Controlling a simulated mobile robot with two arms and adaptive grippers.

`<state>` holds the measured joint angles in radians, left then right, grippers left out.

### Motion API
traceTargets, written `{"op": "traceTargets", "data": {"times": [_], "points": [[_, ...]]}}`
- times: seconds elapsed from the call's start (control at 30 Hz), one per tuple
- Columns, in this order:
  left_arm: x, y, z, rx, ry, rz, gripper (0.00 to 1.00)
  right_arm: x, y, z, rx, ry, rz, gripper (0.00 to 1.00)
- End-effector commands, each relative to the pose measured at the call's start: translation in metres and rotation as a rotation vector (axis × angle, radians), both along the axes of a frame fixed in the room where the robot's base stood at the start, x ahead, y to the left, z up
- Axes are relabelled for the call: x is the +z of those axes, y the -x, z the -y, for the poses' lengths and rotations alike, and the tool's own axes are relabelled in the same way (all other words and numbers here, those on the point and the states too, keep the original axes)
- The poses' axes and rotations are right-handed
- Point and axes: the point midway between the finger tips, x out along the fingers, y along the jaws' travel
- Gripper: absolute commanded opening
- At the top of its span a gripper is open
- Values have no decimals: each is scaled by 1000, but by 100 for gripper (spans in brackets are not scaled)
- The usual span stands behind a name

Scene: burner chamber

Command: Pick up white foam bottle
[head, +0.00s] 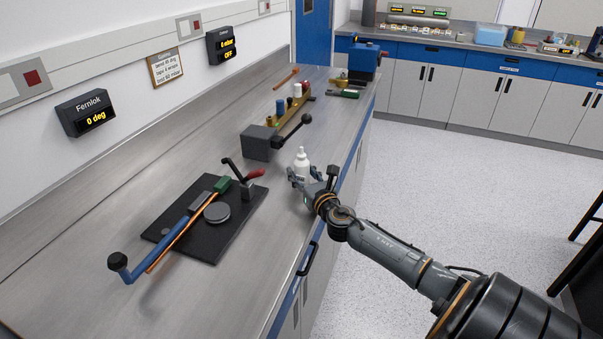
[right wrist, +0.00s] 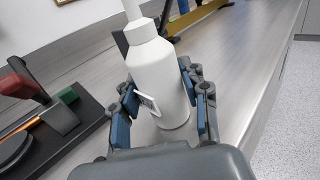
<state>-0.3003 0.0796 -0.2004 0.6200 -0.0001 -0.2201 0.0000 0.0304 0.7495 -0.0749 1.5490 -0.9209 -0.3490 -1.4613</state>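The white foam bottle (head: 302,162) stands upright on the steel bench, near its front edge. In the right wrist view the bottle (right wrist: 162,85) fills the middle, with a narrow neck and a small label on its side; its top is cut off. My right gripper (head: 312,174) is open around the bottle, one finger on each side. In the right wrist view the blue finger pads of the gripper (right wrist: 160,98) lie close to the bottle; I cannot tell whether they touch it. My left gripper is not in view.
A black plate (head: 237,232) with a blue-handled tool and a red-handled lever lies left of the bottle. A dark grey block (head: 258,143) with a black-knobbed lever stands just behind it. The bench (head: 215,297) is clear in front.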

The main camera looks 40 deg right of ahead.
Motion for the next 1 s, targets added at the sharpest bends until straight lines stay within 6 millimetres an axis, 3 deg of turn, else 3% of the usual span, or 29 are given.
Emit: {"op": "traceTargets", "data": {"times": [0.03, 0.17, 0.2, 0.57, 0.77, 1.0], "points": [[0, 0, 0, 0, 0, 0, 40, 0, 0, 0, 0, 0, 0, 28], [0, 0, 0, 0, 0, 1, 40, 0, 0, 0, 0, 0, 0, 2], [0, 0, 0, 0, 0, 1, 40, 1, 0, 0, 0, 0, 1, 0], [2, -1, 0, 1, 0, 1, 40, 8, 0, 0, 2, 2, 3, 0], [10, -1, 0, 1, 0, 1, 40, 37, 0, 0, 2, 7, 3, 0], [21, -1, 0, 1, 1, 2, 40, 78, 31, -24, 6, 6, -1, 0]]}}
